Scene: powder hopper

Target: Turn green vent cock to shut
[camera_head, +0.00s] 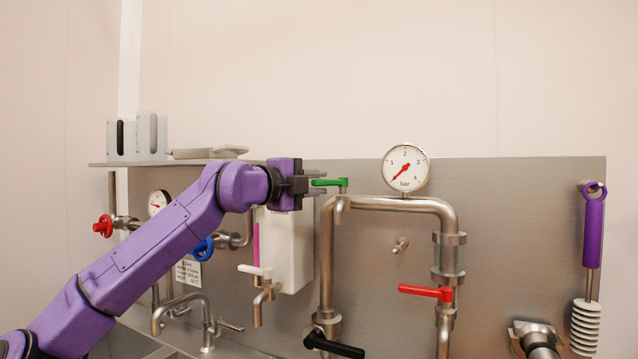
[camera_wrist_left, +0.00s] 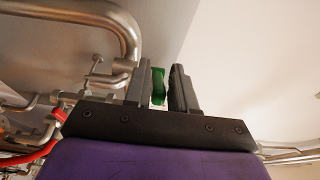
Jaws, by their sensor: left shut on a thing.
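The green vent cock handle (camera_head: 332,182) sits on top of the steel pipe bend, left of the gauge, and lies about level, pointing left. My left gripper (camera_head: 316,186) reaches it from the left and is shut on the handle's end. In the left wrist view the green handle (camera_wrist_left: 158,86) stands between the two dark fingers of my left gripper (camera_wrist_left: 164,84). The fingers hide part of the handle. My right gripper is not in view.
A pressure gauge (camera_head: 405,168) stands right of the cock. A red lever (camera_head: 426,292) and a black lever (camera_head: 334,346) are on pipes below. A white container (camera_head: 290,250) hangs under my gripper. A purple-handled brush (camera_head: 592,232) hangs at far right. The wall above is clear.

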